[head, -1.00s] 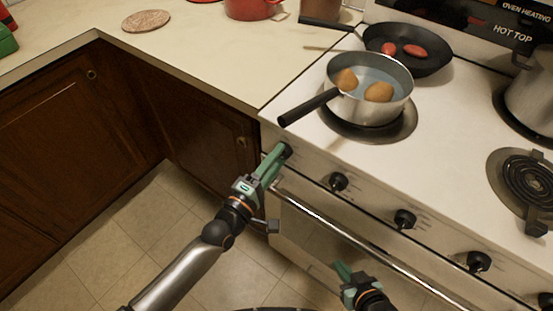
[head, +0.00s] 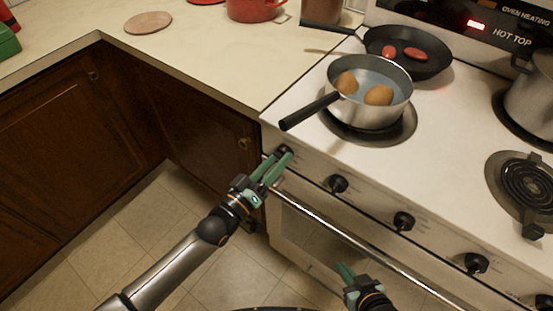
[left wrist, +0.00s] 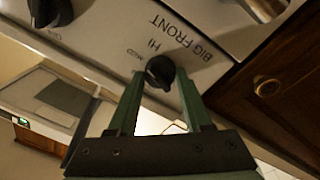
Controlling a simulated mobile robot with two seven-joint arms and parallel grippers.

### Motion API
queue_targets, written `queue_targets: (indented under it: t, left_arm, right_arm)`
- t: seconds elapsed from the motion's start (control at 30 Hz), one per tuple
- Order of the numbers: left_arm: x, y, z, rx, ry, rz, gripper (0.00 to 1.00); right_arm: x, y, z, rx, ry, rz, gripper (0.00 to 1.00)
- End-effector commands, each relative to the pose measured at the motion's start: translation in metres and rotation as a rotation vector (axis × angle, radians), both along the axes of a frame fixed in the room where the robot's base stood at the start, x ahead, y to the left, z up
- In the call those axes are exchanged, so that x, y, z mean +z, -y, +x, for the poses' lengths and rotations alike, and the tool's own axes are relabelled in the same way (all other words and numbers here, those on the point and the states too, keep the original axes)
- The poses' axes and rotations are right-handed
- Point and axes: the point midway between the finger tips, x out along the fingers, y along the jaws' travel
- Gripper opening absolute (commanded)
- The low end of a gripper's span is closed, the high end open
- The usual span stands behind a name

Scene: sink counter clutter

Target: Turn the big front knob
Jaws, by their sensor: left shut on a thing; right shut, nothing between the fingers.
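The big front knob (head: 286,150) is the black leftmost knob on the stove's front panel. In the left wrist view the knob (left wrist: 160,72) sits below the label BIG FRONT, with HI and another mark beside it. My left gripper (head: 279,161) is shut on the knob, one green finger on either side of it; its fingers also show in the left wrist view (left wrist: 161,82). The fingers partly hide the knob in the head view. My right gripper (head: 344,269) is shut and empty, low in front of the oven door.
The oven handle (head: 340,232) runs below the knobs.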

Motion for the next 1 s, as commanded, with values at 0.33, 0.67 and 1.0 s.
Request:
queue_targets:
  t: [0.33, 0.67, 1.0]
  left_arm:
    - [0.0008, -0.0001, 0.0, -0.001, 0.168, 0.233, 0.0]
    - [0.0001, -0.0005, 0.0001, -0.002, 0.259, 0.36, 0.0]
    - [-0.0005, -0.0006, 0.0001, -0.002, 0.284, 0.394, 0.0]
  right_arm:
    - [0.0023, 0.0033, -0.0024, -0.005, -0.005, -0.006, 0.0]
    - [0.007, 0.0048, -0.001, -0.008, 0.006, -0.006, 0.0]
    - [0.007, 0.0053, -0.0021, -0.01, 0.004, -0.006, 0.0]
